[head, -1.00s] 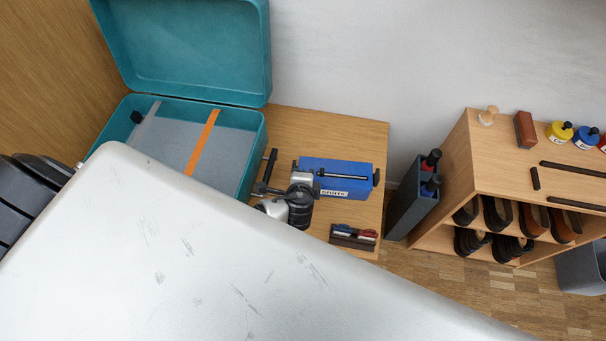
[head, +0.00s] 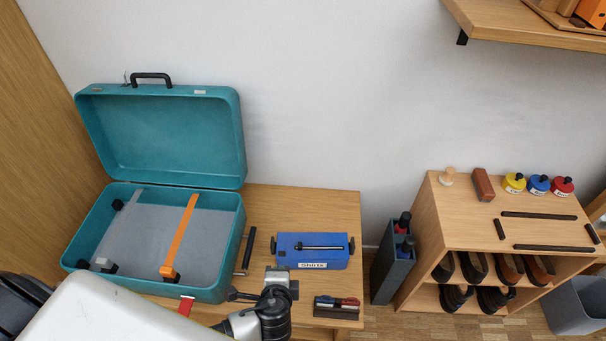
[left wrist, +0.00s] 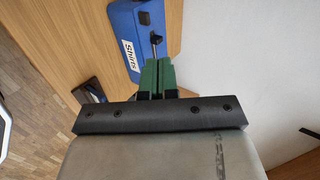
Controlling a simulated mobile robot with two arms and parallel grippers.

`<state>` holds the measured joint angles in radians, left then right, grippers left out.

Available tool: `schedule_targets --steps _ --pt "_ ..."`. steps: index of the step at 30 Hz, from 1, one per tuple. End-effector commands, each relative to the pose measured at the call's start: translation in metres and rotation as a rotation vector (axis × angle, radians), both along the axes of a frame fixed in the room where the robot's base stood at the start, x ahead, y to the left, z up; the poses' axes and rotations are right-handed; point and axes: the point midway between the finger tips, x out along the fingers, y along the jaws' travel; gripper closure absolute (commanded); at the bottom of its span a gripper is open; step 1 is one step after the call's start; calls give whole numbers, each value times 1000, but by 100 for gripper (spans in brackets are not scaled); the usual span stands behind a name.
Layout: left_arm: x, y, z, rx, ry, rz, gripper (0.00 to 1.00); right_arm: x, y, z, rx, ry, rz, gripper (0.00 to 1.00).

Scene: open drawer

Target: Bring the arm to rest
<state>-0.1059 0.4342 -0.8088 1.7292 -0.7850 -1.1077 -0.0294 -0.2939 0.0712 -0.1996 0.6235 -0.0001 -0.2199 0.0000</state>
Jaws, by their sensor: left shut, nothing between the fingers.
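My left gripper (left wrist: 155,78) shows in the left wrist view with its two green fingers together, empty. Beyond the fingertips is the blue box labelled Shirts (left wrist: 148,38), apart from them as far as I can tell. In the head view my left arm's dark wrist (head: 273,305) is at the front edge of the wooden table, in front of the blue box (head: 312,262); the fingers cannot be made out there. My right gripper is in neither view.
An open teal suitcase (head: 238,240) with an orange strap (head: 180,238) stands left on the table (head: 262,205). A small dark holder (head: 337,312) sits at the table's front right. A grey bin (head: 384,270) and a shoe shelf (head: 450,205) stand to the right.

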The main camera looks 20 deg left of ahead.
Motion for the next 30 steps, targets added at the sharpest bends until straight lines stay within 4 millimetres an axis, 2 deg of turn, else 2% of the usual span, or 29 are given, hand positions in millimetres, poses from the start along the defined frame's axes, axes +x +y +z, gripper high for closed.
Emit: schedule_targets --steps 5,8,15,18,30 --pt "-1 0 1 -9 2 9 100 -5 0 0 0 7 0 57" --pt "-8 -3 9 -88 28 82 100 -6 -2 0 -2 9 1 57" --pt "-52 3 53 -483 192 457 100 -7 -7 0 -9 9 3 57" --pt "-69 8 69 -599 245 563 100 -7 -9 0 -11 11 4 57" --pt "-123 25 119 -886 375 798 100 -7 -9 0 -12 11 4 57"
